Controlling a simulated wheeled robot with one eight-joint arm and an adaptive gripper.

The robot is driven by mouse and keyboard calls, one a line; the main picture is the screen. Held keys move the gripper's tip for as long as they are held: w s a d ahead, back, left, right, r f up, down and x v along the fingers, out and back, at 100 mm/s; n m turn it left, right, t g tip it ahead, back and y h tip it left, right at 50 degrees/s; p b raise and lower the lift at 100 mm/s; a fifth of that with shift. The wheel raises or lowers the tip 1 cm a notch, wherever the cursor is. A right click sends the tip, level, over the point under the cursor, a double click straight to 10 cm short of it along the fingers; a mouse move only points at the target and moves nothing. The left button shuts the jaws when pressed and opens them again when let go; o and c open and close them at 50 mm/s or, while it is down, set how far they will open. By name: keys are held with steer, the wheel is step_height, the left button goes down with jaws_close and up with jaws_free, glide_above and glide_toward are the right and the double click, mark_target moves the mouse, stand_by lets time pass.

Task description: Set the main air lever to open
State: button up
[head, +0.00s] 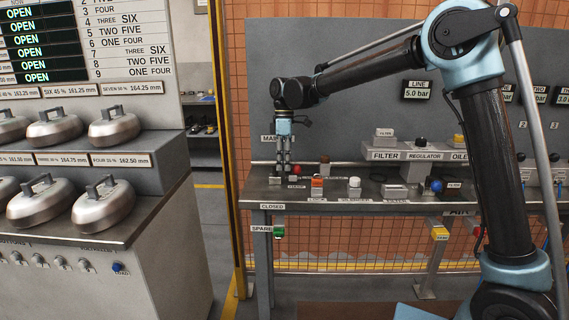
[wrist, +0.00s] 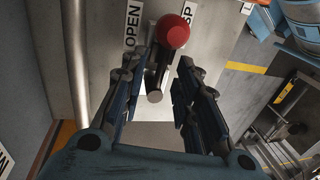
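The main air lever has a red ball knob (wrist: 172,32), and a short grey stem (wrist: 156,84) shows below it in the wrist view. An OPEN label (wrist: 133,22) lies left of the knob. In the head view the red knob (head: 296,169) is small and partly hidden behind my gripper (head: 285,172). A CLOSED label (head: 271,206) is on the bench's front edge. In the wrist view my gripper (wrist: 164,72) is open, with one finger on each side of the lever. I cannot tell whether either finger touches it.
The bench (head: 450,203) carries several fittings right of my gripper, including an orange block (head: 317,183) and a blue knob (head: 436,185). A grey back panel (head: 350,110) stands behind. A yellow post (head: 235,150) rises left of the bench. A rack of metal stones (head: 105,205) stands farther left.

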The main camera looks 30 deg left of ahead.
steer(key=shift+r, duration=0.15)
step_height(320, 180, up, 11)
steer(key=w+a, duration=0.1)
steer(key=w, duration=0.1)
steer(key=shift+w+r, duration=0.15)
steer(key=shift+r, duration=0.05)
stand_by(0.5)
